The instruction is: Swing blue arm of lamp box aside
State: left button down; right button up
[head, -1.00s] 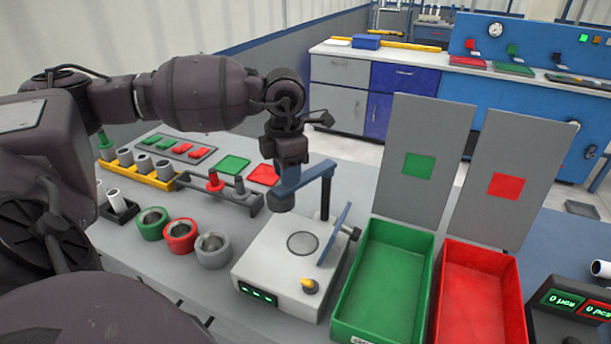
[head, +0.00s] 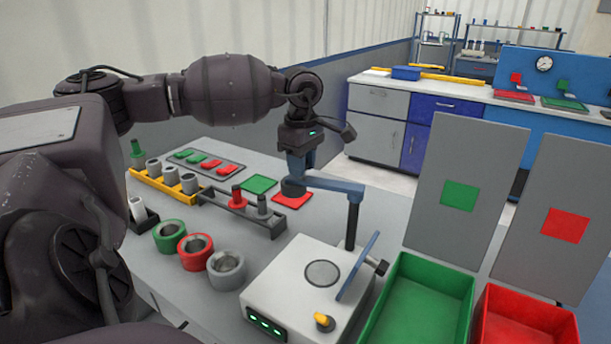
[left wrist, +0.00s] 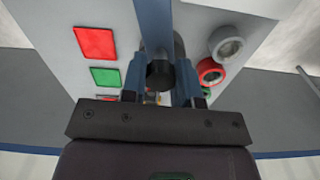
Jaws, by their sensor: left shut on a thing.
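The lamp box (head: 300,288) is a white box with a round grey disc (head: 322,273) on top, an orange knob (head: 324,321) and green lights in front. Its blue arm (head: 335,184) reaches left from the top of a dark post (head: 352,226) at the box's back. The arm's round end hangs behind and left of the box, clear of the disc. My left gripper (head: 297,178) is shut on this end from above. The left wrist view shows the blue arm (left wrist: 155,22) and a dark cylinder (left wrist: 160,74) between my fingers (left wrist: 160,85). My right gripper is out of view.
A tilted blue plate (head: 357,267) stands at the box's right edge. Green (head: 250,237), red and grey rings lie to its left. A rack (head: 243,213) with a red and a grey piece is near the arm's end. Green (head: 398,316) and red bins stand at right.

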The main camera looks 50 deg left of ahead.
pick_arm(q)
jog(key=shift+w+a+f+m+b, duration=0.25)
jog(key=shift+w+a+m+b, duration=0.15)
jog(key=shift+w+m, duration=0.25)
jog(key=shift+w+a+r+m+b, duration=0.2)
jog(key=shift+w+m+b, duration=0.35)
jog(key=shift+w+m, duration=0.2)
jog(key=shift+r, duration=0.1)
jog(key=c, duration=0.9)
grip_release()
jog(key=shift+w, duration=0.1)
jog(key=shift+o, duration=0.2)
